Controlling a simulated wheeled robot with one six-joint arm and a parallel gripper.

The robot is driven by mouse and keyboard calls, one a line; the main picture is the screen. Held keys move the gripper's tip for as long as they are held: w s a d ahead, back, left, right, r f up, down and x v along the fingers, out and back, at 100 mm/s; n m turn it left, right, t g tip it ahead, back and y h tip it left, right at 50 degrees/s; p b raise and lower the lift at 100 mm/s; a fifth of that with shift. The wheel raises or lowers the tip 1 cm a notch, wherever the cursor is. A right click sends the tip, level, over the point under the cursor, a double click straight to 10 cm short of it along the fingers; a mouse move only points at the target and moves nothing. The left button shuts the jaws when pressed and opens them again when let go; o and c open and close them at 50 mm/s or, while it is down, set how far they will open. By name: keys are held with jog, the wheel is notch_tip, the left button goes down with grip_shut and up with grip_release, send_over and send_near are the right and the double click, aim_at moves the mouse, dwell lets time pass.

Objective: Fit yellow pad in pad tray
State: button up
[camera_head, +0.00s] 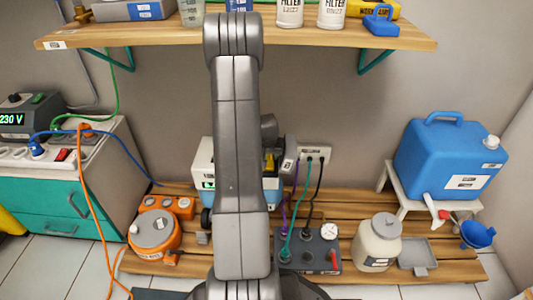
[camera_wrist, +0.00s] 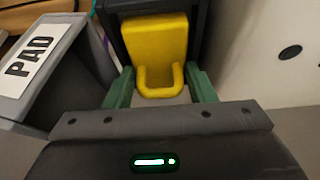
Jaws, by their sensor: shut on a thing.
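The yellow pad (camera_wrist: 155,36) is a block with a loop handle at its near end, in the middle of the wrist view. My gripper (camera_wrist: 160,82) has its green fingers on either side of the handle and is shut on it. A dark frame (camera_wrist: 113,38) borders the pad's block on both sides; I cannot tell how deep the pad sits in it. The grey pad tray (camera_wrist: 68,60), with a white "PAD" label, is left of my gripper. In the head view a small part of the yellow pad (camera_head: 269,163) shows beside my arm, which hides most of my gripper.
A white and blue machine (camera_head: 204,165) stands behind my arm on the slatted wooden platform. A socket strip (camera_head: 315,151) with cables, a grey box (camera_head: 312,255), a cream jar (camera_head: 377,243) and a blue water tank (camera_head: 445,160) are to the right. A shelf (camera_head: 390,36) overhangs above.

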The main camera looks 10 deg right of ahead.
jog(key=shift+s+a+f+g, duration=0.15)
jog(key=shift+s+f, duration=0.25)
jog(key=shift+f, duration=0.2)
jog(key=shift+s+f+g, duration=0.15)
jog(key=shift+s+f, duration=0.25)
jog(key=shift+f, duration=0.2)
jog(key=o, duration=0.9)
jog(key=shift+o, duration=0.6)
jog(key=w+d+p+v, duration=0.1)
jog(key=p+v, duration=0.4)
jog(key=v, duration=1)
jog(key=shift+w+a+r+p, duration=0.25)
jog(key=shift+r+p, duration=0.1)
jog(key=shift+r, duration=0.15)
jog(key=b+x, duration=0.1)
jog(key=x, duration=0.2)
jog(key=b+x, duration=0.1)
jog(key=x, duration=0.3)
jog(key=b+x, duration=0.2)
jog(key=x, duration=0.1)
jog(key=shift+s+f, duration=0.1)
jog(key=shift+f, duration=0.4)
jog(key=shift+s, duration=0.1)
